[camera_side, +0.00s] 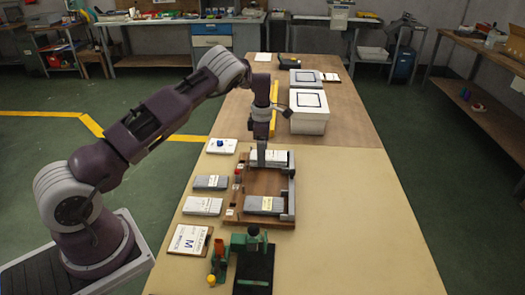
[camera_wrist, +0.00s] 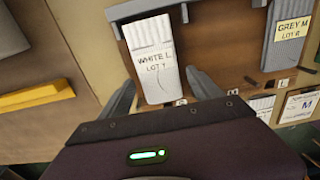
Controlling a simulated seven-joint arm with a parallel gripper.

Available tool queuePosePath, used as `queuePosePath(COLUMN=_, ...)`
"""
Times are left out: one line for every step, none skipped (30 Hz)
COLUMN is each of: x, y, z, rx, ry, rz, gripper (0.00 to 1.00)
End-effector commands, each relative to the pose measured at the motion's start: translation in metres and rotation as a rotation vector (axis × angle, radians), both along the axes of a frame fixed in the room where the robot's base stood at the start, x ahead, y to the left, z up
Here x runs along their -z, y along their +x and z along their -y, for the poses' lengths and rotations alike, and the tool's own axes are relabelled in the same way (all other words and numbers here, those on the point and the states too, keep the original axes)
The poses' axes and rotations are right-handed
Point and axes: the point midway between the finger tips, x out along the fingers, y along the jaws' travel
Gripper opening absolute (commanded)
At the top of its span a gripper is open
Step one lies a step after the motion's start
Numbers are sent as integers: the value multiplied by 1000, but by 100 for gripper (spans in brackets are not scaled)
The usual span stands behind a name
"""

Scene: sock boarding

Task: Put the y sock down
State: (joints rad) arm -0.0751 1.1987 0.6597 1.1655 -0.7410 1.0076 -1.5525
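The y sock (camera_wrist: 152,48) is a white ribbed sock with the label "WHITE L LOT Y". It lies flat in the upper part of the brown wooden tray (camera_side: 262,184); it also shows in the side view (camera_side: 276,157). My gripper (camera_wrist: 161,82) is over the sock's near end, with one finger on each side and visible gaps between fingers and sock. In the side view my gripper (camera_side: 261,160) is low at the sock's left part, which it partly hides. Whether a fingertip touches the tray cannot be told.
A grey sock (camera_side: 264,204) labelled "GREY M" lies in the tray's lower part. Grey and white socks (camera_side: 203,206) lie left of the tray. A size card (camera_side: 188,240) and a green device (camera_side: 254,262) stand in front. White boxes (camera_side: 309,110) stand behind. The table's right side is clear.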

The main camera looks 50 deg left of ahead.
Motion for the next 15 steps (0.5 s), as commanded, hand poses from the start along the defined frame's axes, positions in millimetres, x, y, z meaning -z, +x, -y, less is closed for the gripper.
queuePosePath(x=0, y=0, z=0, rx=0, ry=0, rz=0, gripper=74)
queuePosePath(x=0, y=0, z=0, rx=0, ry=0, rz=0, gripper=74)
queuePosePath(x=0, y=0, z=0, rx=0, ry=0, rz=0, gripper=74)
queuePosePath(x=0, y=0, z=0, rx=0, ry=0, rz=0, gripper=74)
queuePosePath(x=0, y=0, z=0, rx=0, ry=0, rz=0, gripper=74)
queuePosePath(x=0, y=0, z=0, rx=0, ry=0, rz=0, gripper=74)
queuePosePath(x=0, y=0, z=0, rx=0, ry=0, rz=0, gripper=74)
queuePosePath(x=-1, y=0, z=0, rx=0, ry=0, rz=0, gripper=74)
queuePosePath(x=-4, y=0, z=0, rx=0, ry=-1, rz=1, gripper=74)
queuePosePath(x=-7, y=0, z=0, rx=1, ry=0, rz=1, gripper=74)
queuePosePath(x=-12, y=1, z=0, rx=1, ry=0, rz=3, gripper=74)
queuePosePath(x=-21, y=1, z=0, rx=1, ry=-1, rz=5, gripper=74)
queuePosePath(x=-29, y=1, z=0, rx=1, ry=0, rz=4, gripper=74)
queuePosePath(x=-37, y=1, z=0, rx=1, ry=1, rz=6, gripper=74)
queuePosePath(x=-49, y=1, z=0, rx=0, ry=0, rz=6, gripper=74)
